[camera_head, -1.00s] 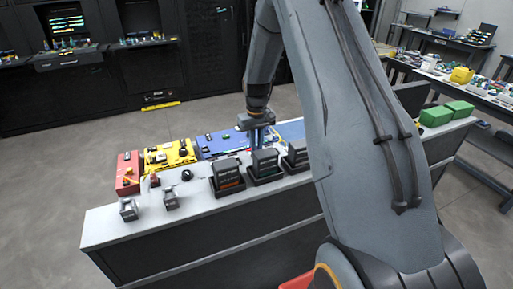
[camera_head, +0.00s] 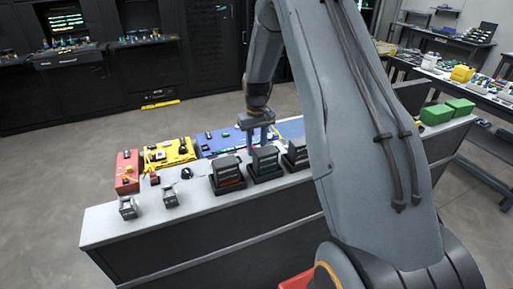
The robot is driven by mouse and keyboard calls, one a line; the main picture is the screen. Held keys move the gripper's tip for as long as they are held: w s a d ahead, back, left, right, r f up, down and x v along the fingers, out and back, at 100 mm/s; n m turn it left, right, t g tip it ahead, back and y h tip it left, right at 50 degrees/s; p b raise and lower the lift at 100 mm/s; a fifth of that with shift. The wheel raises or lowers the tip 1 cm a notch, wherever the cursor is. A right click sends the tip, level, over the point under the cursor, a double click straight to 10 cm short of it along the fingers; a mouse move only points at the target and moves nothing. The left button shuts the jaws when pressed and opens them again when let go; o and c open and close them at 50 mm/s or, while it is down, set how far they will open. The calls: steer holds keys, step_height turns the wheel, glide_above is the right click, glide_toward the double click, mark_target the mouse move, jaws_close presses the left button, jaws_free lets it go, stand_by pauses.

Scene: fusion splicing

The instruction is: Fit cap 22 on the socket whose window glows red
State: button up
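My gripper (camera_head: 257,138) hangs pointing down above the far side of the bench, behind the middle black unit. Its fingertips are small and partly hidden by that unit, so I cannot tell whether they are open or hold anything. Three black box-like units stand in a row: the left one (camera_head: 227,173), the middle one (camera_head: 265,163) and the right one (camera_head: 297,154), which my arm partly covers. A faint orange-red mark shows low on the left unit's front. I cannot make out a cap numbered 22 or a clearly red-glowing window.
The bench (camera_head: 105,226) has two small grey blocks (camera_head: 128,208) near its left end. Green boxes (camera_head: 436,116) sit at right. My arm hides the bench's right-middle.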

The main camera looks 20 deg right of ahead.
steer(key=shift+r+b, duration=1.35)
steer(key=shift+r, duration=2.45)
